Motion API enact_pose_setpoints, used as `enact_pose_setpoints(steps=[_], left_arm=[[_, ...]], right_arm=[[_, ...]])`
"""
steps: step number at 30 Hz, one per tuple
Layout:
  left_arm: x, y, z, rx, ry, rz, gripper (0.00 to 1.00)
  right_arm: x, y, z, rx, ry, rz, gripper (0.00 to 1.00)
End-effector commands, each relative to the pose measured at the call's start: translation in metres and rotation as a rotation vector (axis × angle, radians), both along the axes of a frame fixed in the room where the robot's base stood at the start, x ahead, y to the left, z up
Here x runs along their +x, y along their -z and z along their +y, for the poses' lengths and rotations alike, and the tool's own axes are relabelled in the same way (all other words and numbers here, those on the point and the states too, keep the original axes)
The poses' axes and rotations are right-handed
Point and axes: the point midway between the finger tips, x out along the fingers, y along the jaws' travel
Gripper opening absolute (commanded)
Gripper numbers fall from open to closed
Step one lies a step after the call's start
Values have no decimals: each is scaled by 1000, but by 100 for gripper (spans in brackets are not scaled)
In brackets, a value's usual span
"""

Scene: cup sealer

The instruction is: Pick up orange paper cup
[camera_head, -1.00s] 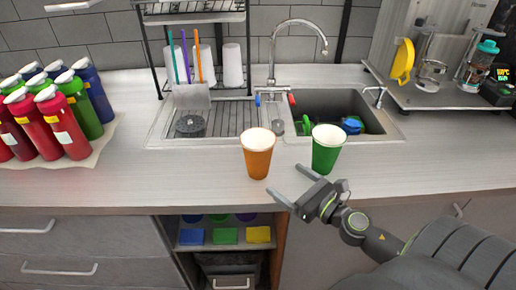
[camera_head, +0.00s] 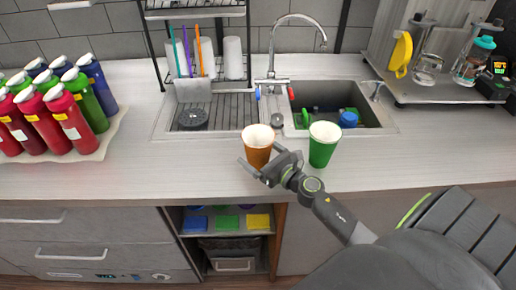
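The orange paper cup (camera_head: 257,155) stands upright on the counter, in front of the sink's drainboard. My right gripper (camera_head: 261,160) comes in from the lower right and is at the cup. Its fingers are spread, one in front of the cup's lower part and one at its right side, and they hide part of the cup's base. I cannot tell whether the fingers touch it. My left gripper is not in view.
A green paper cup (camera_head: 322,148) stands close to the right of the gripper. The sink (camera_head: 352,92) and faucet (camera_head: 293,50) are behind. Several bottles (camera_head: 70,115) stand at the left. The counter (camera_head: 180,178) between them is clear.

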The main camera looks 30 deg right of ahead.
Motion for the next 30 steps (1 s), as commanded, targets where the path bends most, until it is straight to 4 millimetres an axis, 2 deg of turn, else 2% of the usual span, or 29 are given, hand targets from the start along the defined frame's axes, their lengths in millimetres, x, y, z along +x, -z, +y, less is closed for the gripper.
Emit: enact_pose_setpoints(steps=[3,9,21,30], left_arm=[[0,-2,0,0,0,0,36],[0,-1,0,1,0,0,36],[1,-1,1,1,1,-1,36],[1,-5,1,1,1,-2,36]], right_arm=[[6,0,1,0,0,0,94],[6,1,1,0,0,1,94],[6,0,1,0,0,1,43],[6,-4,1,0,0,-1,42]])
